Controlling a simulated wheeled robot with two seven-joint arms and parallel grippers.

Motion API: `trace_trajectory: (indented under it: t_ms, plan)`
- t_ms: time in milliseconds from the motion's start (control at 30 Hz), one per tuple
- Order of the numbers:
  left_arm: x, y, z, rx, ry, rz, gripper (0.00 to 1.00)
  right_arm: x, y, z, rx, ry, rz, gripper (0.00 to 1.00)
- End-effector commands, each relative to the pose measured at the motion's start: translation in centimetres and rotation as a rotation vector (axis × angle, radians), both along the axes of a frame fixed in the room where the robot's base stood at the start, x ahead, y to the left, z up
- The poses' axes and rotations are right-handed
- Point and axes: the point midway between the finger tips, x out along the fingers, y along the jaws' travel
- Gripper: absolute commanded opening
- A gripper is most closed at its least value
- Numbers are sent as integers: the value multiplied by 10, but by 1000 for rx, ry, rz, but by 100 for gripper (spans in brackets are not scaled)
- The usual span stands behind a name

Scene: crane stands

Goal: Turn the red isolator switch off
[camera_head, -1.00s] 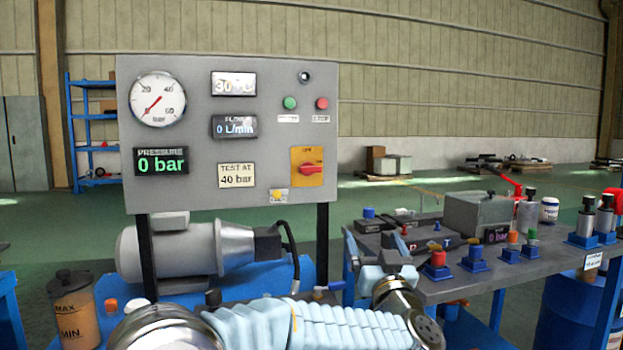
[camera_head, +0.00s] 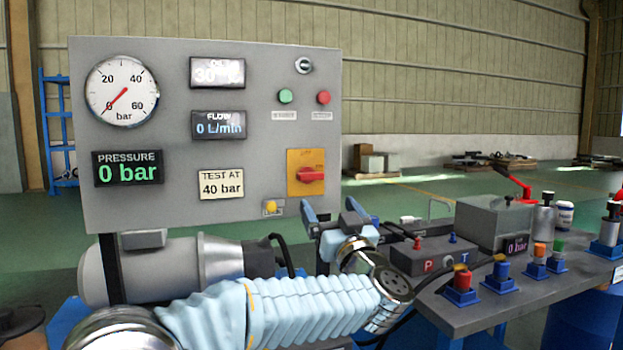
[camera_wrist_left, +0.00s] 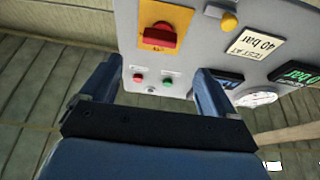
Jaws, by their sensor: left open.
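The red isolator switch (camera_head: 311,174) is a red rotary handle on a yellow-orange plate (camera_head: 306,158) at the lower right of the grey control panel (camera_head: 240,215). The handle lies roughly level in the head view. It also shows in the left wrist view (camera_wrist_left: 158,37), above and beyond the fingers. My left gripper (camera_head: 331,212) is open and empty, just below the switch in the head view, with its two blue fingers pointing up. In the left wrist view the gripper (camera_wrist_left: 160,80) has clear space between its fingers and stands apart from the switch. My right gripper is not in view.
The panel carries a pressure gauge (camera_head: 122,90), displays, a green button (camera_head: 286,96), a red button (camera_head: 323,97) and a small yellow knob (camera_head: 271,207). A motor (camera_head: 155,265) sits below. A bench (camera_head: 480,310) with a valve block and fittings stands right.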

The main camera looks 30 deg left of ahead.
Motion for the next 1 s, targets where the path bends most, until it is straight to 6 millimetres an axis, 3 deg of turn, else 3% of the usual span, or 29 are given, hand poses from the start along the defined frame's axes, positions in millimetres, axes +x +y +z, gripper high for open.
trace_trajectory:
  t_ms: [400,600,867,1000]
  plan:
    - [54,64,36,-1,1,2,89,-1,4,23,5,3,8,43]
    - [64,75,41,0,0,1,89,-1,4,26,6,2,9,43]
    - [65,77,41,0,1,0,89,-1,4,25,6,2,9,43]
    - [65,76,41,0,1,0,72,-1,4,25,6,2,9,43]
